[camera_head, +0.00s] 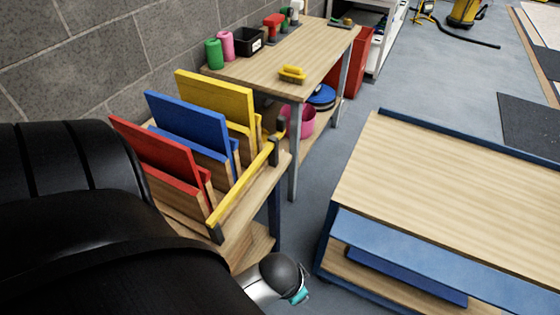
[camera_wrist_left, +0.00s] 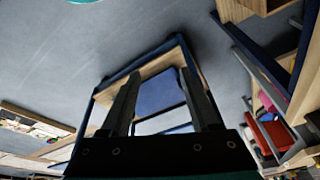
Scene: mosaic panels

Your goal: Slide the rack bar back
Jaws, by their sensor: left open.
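The yellow rack bar (camera_head: 243,187) runs along the front edge of the wooden rack stand, with a dark bracket (camera_head: 215,232) at its near end and another (camera_head: 274,152) at its far end. Behind it, a red panel (camera_head: 155,150), a blue panel (camera_head: 190,122) and a yellow panel (camera_head: 215,97) stand tilted in slots. My left gripper (camera_wrist_left: 160,76) shows in the left wrist view, its two dark fingers apart and nothing visible between them. I cannot make out the bar clearly in that view. My black arm hides the near left of the head view. My right gripper is not in view.
A wooden table (camera_head: 255,68) with a yellow brush (camera_head: 292,73) and bottles stands behind the rack against the block wall. A blue-framed wooden cart (camera_head: 450,190) stands to the right. A strip of grey floor (camera_head: 325,190) lies between rack and cart.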

